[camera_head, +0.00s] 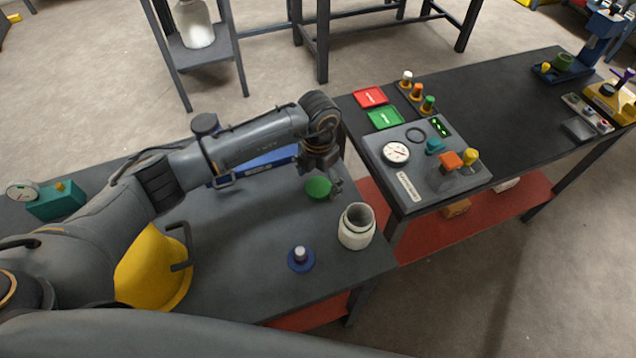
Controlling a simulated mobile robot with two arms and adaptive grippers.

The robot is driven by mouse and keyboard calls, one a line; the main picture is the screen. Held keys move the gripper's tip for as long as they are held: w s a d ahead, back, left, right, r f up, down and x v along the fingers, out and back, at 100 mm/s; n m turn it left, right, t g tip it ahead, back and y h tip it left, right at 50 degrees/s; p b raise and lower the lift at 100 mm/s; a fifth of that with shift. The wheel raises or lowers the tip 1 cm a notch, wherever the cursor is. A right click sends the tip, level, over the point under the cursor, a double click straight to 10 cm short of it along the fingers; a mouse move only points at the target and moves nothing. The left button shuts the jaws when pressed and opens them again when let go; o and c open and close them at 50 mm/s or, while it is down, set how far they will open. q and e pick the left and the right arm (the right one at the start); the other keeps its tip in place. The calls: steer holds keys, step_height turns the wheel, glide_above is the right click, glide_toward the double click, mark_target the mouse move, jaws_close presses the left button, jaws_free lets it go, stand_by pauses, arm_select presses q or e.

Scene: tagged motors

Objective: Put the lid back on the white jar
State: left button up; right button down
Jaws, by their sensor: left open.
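The white jar (356,228) stands upright and open near the right edge of the near table, with no lid on it. A round green piece (318,187) lies on the table behind and left of the jar. A round blue piece with a pale knob (301,260) lies in front and left of the jar. I cannot tell for sure which of these is the jar's lid. My left gripper (334,182) points down just beside the green piece, open, with nothing seen between its fingers. I cannot tell whether it touches the green piece. My right gripper is not in view.
A blue tray (265,160) lies behind my left arm. A yellow bucket-like object (160,268) and a teal gauge box (57,202) are at left. A grey control panel (425,160) sits on the right table (480,95). The near table between the bucket and blue piece is clear.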

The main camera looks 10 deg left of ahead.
arm_select(q)
steer(key=shift+f, duration=0.45)
steer(key=c, duration=0.8)
steer(key=shift+r, duration=0.1)
steer(key=shift+r, duration=0.25)
step_height(320, 180, up, 2)
steer(key=shift+w+r, duration=0.1)
steer(key=s+d+r+b, duration=0.1)
steer(key=s+r, duration=0.2)
steer(key=s, duration=0.1)
steer(key=s+d+r+b, duration=0.1)
steer(key=s+r, duration=0.2)
steer(key=s, duration=0.2)
steer(key=s+d+r+b, duration=0.2)
steer(key=s+r, duration=0.2)
steer(key=shift+s, duration=0.3)
